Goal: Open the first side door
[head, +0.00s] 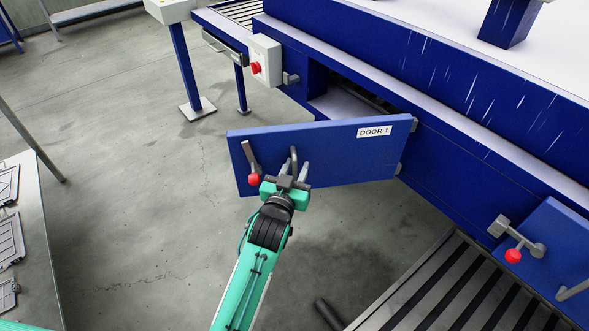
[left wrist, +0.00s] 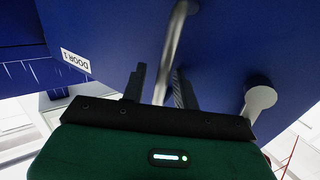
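The blue first side door (head: 330,150), labelled DOOR 1, stands swung out from the blue machine, hinged at its right edge. The opening behind it shows. A lever with a red knob (head: 254,179) sits at the door's free left side. A grey bar handle (head: 294,156) stands on the door's face; it also shows in the left wrist view (left wrist: 174,45). My left gripper (head: 293,174) is at this handle, its two fingers (left wrist: 160,88) apart on either side of the bar, with a visible gap on one side. My right gripper is not in view.
A second blue door (head: 560,250) with a red-knobbed latch (head: 514,254) is shut at right. A slatted platform (head: 450,290) lies below. Clear concrete floor lies left of the door.

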